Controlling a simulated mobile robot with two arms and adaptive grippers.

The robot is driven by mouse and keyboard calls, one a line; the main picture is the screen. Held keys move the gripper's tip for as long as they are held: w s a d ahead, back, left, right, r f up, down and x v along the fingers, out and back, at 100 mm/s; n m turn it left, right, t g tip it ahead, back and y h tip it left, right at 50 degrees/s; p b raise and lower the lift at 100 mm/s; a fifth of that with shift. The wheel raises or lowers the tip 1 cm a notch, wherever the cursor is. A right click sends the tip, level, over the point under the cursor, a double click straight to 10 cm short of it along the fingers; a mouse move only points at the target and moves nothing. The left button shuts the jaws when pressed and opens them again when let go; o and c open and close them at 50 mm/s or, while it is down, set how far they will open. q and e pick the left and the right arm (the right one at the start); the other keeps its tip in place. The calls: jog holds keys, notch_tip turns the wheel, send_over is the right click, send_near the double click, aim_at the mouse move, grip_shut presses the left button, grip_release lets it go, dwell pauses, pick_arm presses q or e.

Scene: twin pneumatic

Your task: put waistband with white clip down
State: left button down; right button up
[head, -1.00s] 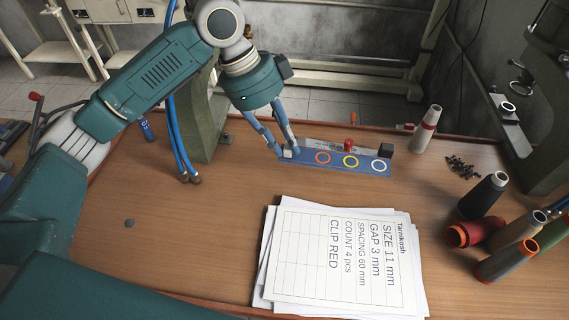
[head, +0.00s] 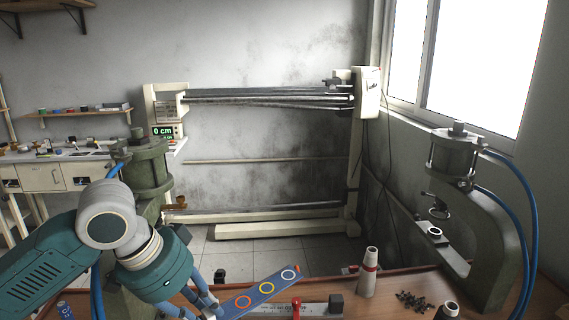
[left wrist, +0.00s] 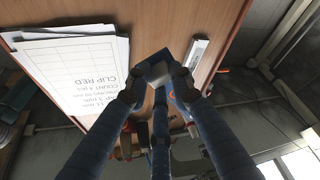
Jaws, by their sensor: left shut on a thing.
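The waistband (head: 253,298) is a blue strip with orange, yellow and white rings. My right gripper is not in view.
A metal ruler (head: 312,309) with a red knob and black block lies on the table. A white cone (head: 368,272) and small black parts (head: 413,301) stand right of it. A green press (head: 480,215) stands at the right. Papers (left wrist: 68,68) lie on the table.

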pick_arm(q)
jog(key=s+a+f+n+t+y, duration=0.1)
jog(key=s+a+f+n+y, duration=0.2)
jog(key=n, duration=0.7)
jog(key=shift+s+a+f+t, duration=0.3)
jog(key=shift+s+a+f, duration=0.1)
jog(key=shift+s+f, duration=0.15)
jog(key=shift+f, duration=0.1)
jog(key=shift+s+d, duration=0.1)
